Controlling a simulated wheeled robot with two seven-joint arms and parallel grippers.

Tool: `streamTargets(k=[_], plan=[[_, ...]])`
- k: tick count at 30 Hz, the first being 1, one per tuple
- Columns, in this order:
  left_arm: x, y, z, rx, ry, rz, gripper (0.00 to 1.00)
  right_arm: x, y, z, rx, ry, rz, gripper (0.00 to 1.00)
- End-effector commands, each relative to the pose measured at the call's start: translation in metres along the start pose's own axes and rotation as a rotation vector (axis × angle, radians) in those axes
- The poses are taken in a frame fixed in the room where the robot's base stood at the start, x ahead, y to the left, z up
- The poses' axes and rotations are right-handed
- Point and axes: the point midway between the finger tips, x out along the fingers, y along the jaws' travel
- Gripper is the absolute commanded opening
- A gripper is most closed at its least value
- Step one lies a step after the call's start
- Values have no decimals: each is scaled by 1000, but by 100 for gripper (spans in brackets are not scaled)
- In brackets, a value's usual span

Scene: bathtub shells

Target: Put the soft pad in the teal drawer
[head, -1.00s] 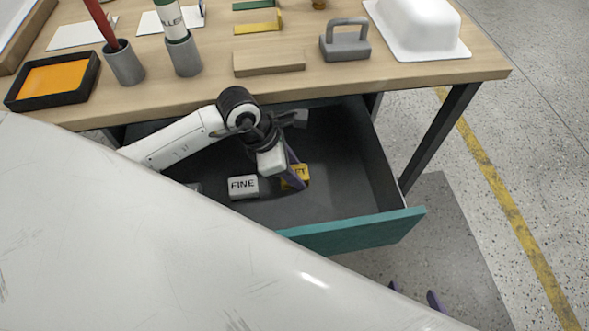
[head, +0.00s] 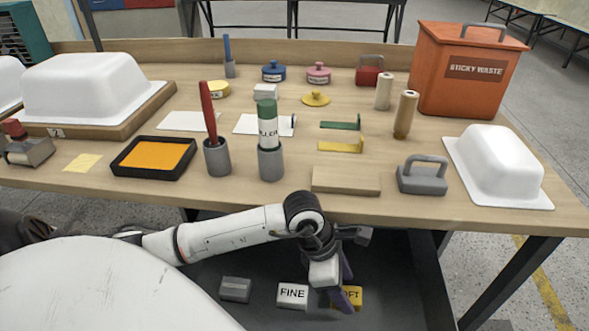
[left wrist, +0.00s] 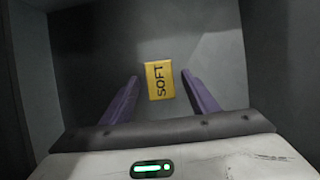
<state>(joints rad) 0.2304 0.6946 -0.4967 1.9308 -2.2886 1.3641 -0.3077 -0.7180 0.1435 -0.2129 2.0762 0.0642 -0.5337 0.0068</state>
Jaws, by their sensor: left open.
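The soft pad (head: 355,296) is a yellow block marked SOFT, lying on the dark floor of the open drawer (head: 405,275). Its teal front is out of view in the head view now. My left gripper (head: 346,284) is inside the drawer, pointing down over the pad and partly covering it. In the left wrist view, the soft pad (left wrist: 159,80) lies between the two purple fingers, with a gap on each side. The left gripper is open and empty. My right gripper is not in view.
A white FINE pad (head: 292,295) and a grey block (head: 235,289) lie in the drawer left of the soft pad. The tabletop edge overhangs the back of the drawer. A wooden block (head: 346,180) and grey handled tool (head: 422,178) stand near that edge.

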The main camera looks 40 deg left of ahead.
Motion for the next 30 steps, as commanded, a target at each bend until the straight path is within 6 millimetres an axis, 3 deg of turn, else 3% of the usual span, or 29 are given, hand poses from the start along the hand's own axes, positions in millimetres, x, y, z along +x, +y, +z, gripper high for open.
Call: streamTargets(k=[9,15,21,30], plan=[[-32,0,-70,-1,10,0,54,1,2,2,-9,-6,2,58],[-45,0,-98,-2,5,-1,54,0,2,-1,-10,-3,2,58],[-51,1,-110,0,2,0,54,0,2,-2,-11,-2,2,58],[-52,1,-110,0,0,0,54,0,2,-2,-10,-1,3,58]])
